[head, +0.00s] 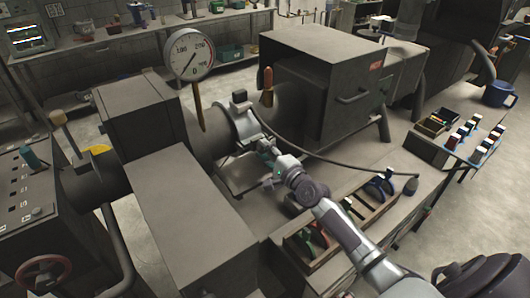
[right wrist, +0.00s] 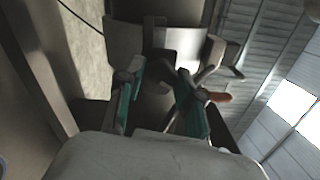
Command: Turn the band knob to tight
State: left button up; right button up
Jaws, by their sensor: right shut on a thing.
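A pale metal band (head: 243,124) wraps the grey tube between the dark machine housings, and it also shows at the top of the right wrist view (right wrist: 185,45). My right gripper (head: 266,158) is at the lower front of this band. In the right wrist view its two teal-padded fingers (right wrist: 158,80) stand on either side of a dark part below the band, shut on it. This part appears to be the band knob; the fingers and shadow hide most of it, so its setting cannot be read. My left gripper is not in view.
A dial gauge (head: 190,54) stands on a post behind the tube. A boxy dark housing (head: 322,75) is at the back right. A wooden tray (head: 345,217) with coloured clamps lies beside my right arm. A black cable (head: 340,163) crosses the bench.

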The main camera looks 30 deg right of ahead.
jog(key=m, duration=0.4)
jog(key=shift+r+m+p, duration=0.1)
jog(key=shift+m+p, duration=0.2)
jog(key=shift+m, duration=0.1)
jog(key=m+p, duration=0.6)
jog(key=m, duration=1.3)
jog(key=shift+d+m, duration=0.15)
jog(key=shift+m, duration=0.25)
jog(key=m, duration=1.5)
jog(key=shift+f+m, duration=0.25)
jog(key=shift+m, duration=0.15)
